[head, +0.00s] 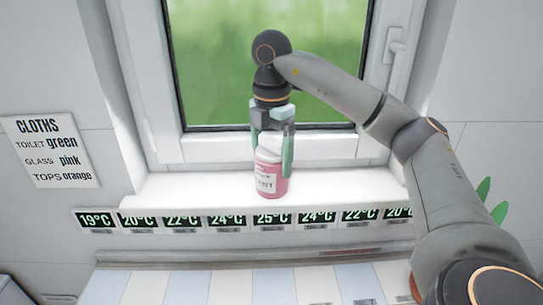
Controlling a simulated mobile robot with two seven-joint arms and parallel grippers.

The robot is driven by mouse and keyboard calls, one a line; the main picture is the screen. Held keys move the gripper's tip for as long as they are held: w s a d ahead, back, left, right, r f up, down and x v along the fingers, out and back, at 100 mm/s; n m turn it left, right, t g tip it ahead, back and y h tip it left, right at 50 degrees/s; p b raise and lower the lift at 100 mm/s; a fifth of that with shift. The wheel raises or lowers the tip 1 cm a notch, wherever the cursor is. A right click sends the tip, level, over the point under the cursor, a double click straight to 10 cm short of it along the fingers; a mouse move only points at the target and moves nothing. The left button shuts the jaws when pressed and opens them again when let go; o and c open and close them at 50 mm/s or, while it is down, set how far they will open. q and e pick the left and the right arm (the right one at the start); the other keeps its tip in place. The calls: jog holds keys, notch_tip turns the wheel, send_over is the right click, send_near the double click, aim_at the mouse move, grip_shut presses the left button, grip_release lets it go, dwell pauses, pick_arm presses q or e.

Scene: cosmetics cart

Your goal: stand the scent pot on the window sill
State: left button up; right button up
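The scent pot (268,182) is a pink jar with a white lid and a pale label, only partly readable. It is upright at the window sill (190,190), near the front edge and about mid-width. Its base looks to be at the sill surface; whether it touches cannot be told. My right gripper (272,152) points down from above, with its green-grey fingers closed on either side of the pot. The left finger is partly hidden by the pot. My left gripper is out of view.
Several temperature displays (226,220) line the sill's front. The window frame (215,148) rises behind, with a handle (396,48) at right. A cloths sign (50,150) hangs at left. The sill is clear on both sides of the pot. Green leaves (498,211) show at right.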

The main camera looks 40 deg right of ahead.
jog(key=shift+o, duration=0.6)
jog(key=shift+r, duration=6.15)
